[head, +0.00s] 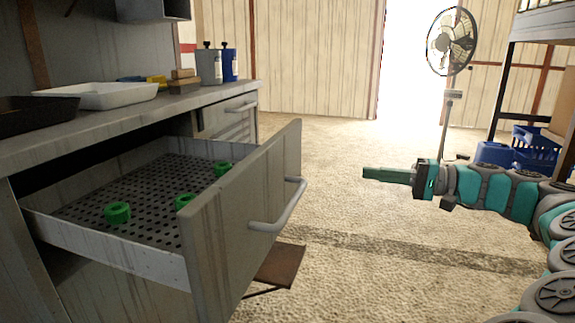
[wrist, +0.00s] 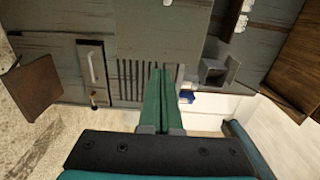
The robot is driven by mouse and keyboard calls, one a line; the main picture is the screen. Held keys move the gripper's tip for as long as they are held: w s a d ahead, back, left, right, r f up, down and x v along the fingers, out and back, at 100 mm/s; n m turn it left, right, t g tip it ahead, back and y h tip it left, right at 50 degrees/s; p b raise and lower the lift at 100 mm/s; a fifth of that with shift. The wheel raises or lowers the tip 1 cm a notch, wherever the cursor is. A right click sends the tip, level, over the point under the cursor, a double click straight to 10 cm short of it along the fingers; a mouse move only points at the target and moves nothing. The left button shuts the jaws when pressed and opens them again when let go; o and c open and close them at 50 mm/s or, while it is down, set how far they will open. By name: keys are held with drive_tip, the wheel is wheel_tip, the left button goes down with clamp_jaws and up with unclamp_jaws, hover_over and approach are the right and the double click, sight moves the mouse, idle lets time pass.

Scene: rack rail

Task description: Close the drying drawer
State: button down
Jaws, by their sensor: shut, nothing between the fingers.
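The drying drawer (head: 235,215) is pulled out from under the counter in the head view. It has a grey front with a curved bar handle (head: 282,208) and a perforated floor (head: 130,190). Several green rings (head: 118,212) lie in it. My gripper (head: 366,173) is to the right of the drawer front, in the air and apart from the handle. Its green fingers are together with nothing between them. In the wrist view the shut fingers (wrist: 160,72) point toward grey cabinets, and I cannot tell which drawer shows there.
The counter (head: 130,122) above carries a white tray (head: 100,95), a dark tray (head: 30,118) and two bottles (head: 229,65). A brown stool (head: 277,267) stands below the drawer front. A fan (head: 451,42) and blue crates (head: 535,150) stand at the back right. The floor between is mostly clear.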

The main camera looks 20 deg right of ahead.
sight(200, 160)
drive_tip(key=x, duration=1.4)
drive_tip(key=shift+w+a+b, duration=0.15)
drive_tip(key=shift+b, duration=0.2)
drive_tip(key=p+x, duration=0.1)
drive_tip(key=x, duration=2.6)
drive_tip(key=shift+w+a+f, duration=0.15)
drive_tip(key=shift+w+a, duration=0.05)
drive_tip(key=shift+a, duration=0.15)
drive_tip(key=shift+w+a, duration=0.4)
drive_tip(key=shift+a, duration=0.1)
drive_tip(key=shift+w, duration=0.1)
drive_tip(key=shift+a+r, duration=0.1)
drive_tip(key=shift+r, duration=0.1)
